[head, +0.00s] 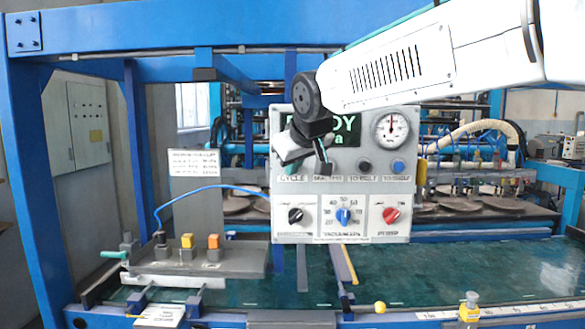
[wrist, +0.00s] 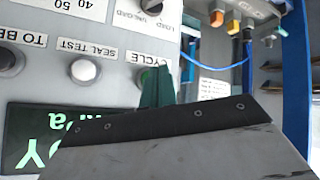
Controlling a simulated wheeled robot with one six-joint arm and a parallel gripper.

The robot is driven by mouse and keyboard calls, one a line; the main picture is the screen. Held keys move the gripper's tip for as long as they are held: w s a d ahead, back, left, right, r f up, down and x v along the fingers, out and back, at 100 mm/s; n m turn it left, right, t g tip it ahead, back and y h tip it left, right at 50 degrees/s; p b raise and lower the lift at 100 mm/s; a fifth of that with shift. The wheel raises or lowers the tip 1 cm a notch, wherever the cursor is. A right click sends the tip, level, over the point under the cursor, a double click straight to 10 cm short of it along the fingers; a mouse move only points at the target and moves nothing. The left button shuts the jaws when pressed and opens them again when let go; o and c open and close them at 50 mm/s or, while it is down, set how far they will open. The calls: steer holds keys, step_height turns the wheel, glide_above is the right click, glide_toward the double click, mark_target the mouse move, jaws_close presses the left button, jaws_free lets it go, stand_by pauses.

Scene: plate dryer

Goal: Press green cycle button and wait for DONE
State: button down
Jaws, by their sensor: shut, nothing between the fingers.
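The control panel (head: 345,180) stands upright in the middle of the head view. Its dark display (head: 346,131) shows green letters ending in "DY", partly covered by my arm; it also shows upside down in the wrist view (wrist: 28,140). My gripper (head: 325,165) is shut and empty in front of the panel's upper left. In the wrist view its green tips (wrist: 157,85) are beside the CYCLE label (wrist: 146,58). They largely cover the place of the green cycle button, so I cannot tell whether they touch it. The SEAL TEST button (wrist: 84,70) is white.
A dark button (head: 365,167) and a blue button (head: 398,167) sit to the right. Below are black (head: 296,215), blue (head: 344,216) and red (head: 391,214) knobs. A gauge (head: 392,131) is at upper right. A grey fixture (head: 200,262) with a blue hose stands at lower left.

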stand_by(0.7)
steer(key=shift+w, duration=0.4)
steer(key=shift+w, duration=0.45)
stand_by(0.5)
stand_by(0.4)
steer(key=shift+s, duration=0.85)
